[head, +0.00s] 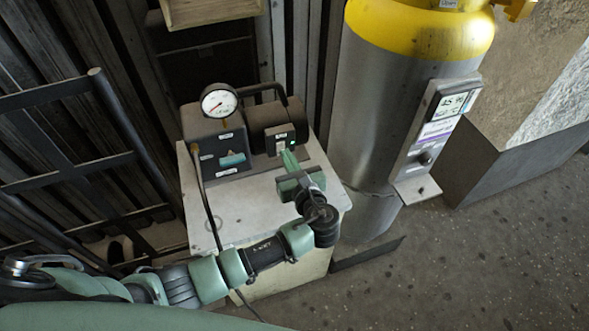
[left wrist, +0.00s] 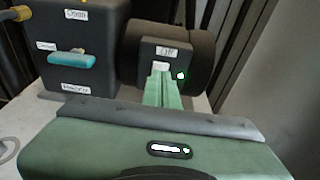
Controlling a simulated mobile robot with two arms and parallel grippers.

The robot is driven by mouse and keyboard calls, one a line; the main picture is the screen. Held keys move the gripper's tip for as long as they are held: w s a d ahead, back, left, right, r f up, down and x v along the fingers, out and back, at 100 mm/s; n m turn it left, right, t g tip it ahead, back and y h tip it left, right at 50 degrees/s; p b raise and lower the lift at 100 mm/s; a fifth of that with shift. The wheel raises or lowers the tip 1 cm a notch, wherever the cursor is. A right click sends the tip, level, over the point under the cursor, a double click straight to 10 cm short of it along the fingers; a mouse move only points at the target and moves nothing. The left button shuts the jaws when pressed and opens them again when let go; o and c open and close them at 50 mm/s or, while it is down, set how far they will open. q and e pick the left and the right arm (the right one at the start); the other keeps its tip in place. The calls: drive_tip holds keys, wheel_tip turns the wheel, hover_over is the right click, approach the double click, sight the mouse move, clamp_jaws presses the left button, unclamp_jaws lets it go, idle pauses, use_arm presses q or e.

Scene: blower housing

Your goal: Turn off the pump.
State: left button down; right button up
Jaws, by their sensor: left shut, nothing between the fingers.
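The pump (head: 262,120) sits on a pale cabinet, with a dark motor housing and a small switch box (head: 279,138) on its front. In the left wrist view the switch box (left wrist: 166,52) carries a white label that seems to read "Off", with another white patch below it. A green light (left wrist: 181,75) is lit at its lower right. My left gripper (head: 287,154) has its green fingers shut and empty, right in front of the switch box. In the left wrist view the fingertips (left wrist: 160,76) cover the box's lower part; contact cannot be told. My right gripper is out of view.
Left of the motor is a dark box with a teal valve handle (head: 233,160) and a round gauge (head: 219,100). A steel cylinder with a yellow top (head: 380,110) stands close on the right. A metal rack (head: 75,180) is at left. The cabinet top (head: 205,215) is mostly clear.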

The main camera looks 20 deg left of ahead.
use_arm(q)
drive_tip(key=shift+w+a+r, duration=0.15)
drive_tip(key=shift+w+a, duration=0.5)
drive_tip(key=shift+w, duration=0.3)
